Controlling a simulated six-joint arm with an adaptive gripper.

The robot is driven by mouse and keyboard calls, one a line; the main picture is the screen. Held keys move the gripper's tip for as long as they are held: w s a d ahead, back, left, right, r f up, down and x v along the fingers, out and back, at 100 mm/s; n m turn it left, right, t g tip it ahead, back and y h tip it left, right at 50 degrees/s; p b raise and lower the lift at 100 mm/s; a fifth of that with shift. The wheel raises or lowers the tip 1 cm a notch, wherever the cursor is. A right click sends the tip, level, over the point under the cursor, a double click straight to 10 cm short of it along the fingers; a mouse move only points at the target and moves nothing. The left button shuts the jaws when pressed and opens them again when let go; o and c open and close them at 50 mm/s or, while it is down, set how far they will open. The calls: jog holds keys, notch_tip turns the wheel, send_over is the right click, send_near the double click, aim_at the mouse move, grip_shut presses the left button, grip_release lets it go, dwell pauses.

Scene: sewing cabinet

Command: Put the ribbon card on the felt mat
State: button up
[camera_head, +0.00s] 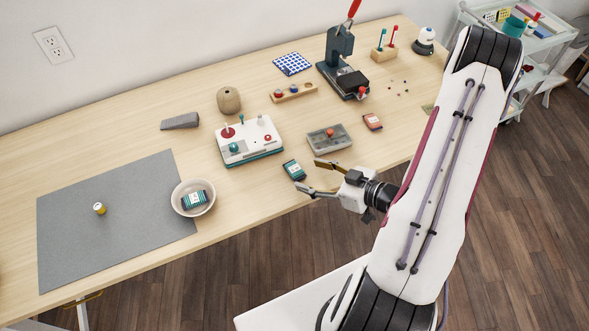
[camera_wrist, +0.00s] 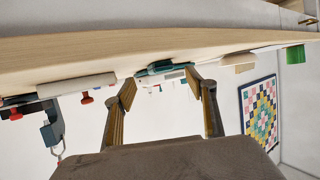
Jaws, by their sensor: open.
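A teal card with a white label (camera_head: 293,170) lies on the table near the front edge; it looks like a ribbon card. A similar teal card (camera_head: 194,198) lies in a white bowl (camera_head: 176,205), and a red card (camera_head: 372,121) lies farther back right. The grey felt mat (camera_head: 75,230) lies flat at the left end of the table. My gripper (camera_head: 309,176) is open at the front edge, its fingertips just right of the near teal card.
A small yellow item (camera_head: 99,208) sits on the mat, and the bowl overlaps its right edge. A white device with a teal base (camera_head: 248,140) and a grey box (camera_head: 329,138) stand behind the near card. A press (camera_head: 338,55) stands at the back.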

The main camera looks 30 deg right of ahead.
aim_at(293, 168)
jog(key=shift+r+x, duration=0.1)
jog(key=shift+x, duration=0.6)
jog(key=shift+r+x, duration=0.15)
jog(key=shift+x, duration=1.75)
jog(key=c, duration=1.2)
jog(key=shift+c, duration=0.2)
jog(key=shift+r, duration=0.25)
notch_tip(293, 168, up, 10)
jog(key=shift+f, duration=0.25)
jog(key=shift+c, duration=0.2)
